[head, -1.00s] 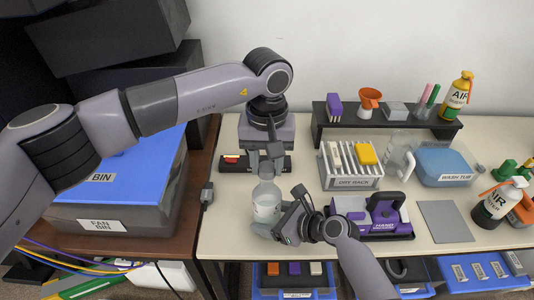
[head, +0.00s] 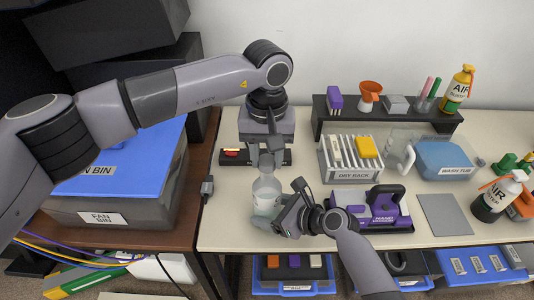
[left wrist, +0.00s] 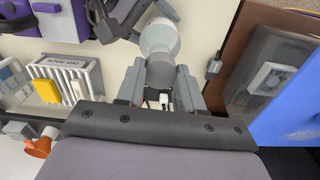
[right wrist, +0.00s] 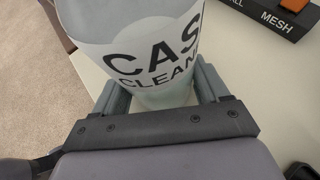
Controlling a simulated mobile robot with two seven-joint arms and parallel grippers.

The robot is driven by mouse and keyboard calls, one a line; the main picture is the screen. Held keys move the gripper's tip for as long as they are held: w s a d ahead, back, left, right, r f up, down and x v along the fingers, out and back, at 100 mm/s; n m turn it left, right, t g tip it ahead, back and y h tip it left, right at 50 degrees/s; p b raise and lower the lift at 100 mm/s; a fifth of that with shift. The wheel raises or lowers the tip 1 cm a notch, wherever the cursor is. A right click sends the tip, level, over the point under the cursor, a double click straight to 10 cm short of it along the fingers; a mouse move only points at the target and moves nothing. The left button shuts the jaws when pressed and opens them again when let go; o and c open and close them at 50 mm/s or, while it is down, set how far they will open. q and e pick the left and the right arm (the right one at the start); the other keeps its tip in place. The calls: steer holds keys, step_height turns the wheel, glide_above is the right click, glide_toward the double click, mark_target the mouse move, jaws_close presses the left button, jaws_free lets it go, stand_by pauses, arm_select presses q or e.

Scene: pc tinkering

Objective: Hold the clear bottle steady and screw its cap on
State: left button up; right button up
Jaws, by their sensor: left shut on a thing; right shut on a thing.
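The clear bottle (head: 266,194) stands upright near the bench's front left, with a printed label that also shows in the right wrist view (right wrist: 150,50). My right gripper (head: 287,216) is shut around its lower body, one finger on each side in the right wrist view (right wrist: 165,97). My left gripper (head: 266,155) points down over the bottle's top and is shut at the neck and cap. In the left wrist view its fingers (left wrist: 160,82) flank a grey piece at the bottle's top. The cap is mostly hidden by the fingers, so its seating cannot be told.
A black labelled strip (head: 222,161) lies behind the bottle. The dry rack (head: 350,173) and a purple tool in its holder (head: 383,207) stand to the right. A grey mat (head: 444,214) lies farther right. The bench's front edge is close to the bottle.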

mark_target(267, 197)
arm_select(q)
steer(key=shift+f, duration=1.25)
steer(key=o, duration=1.1)
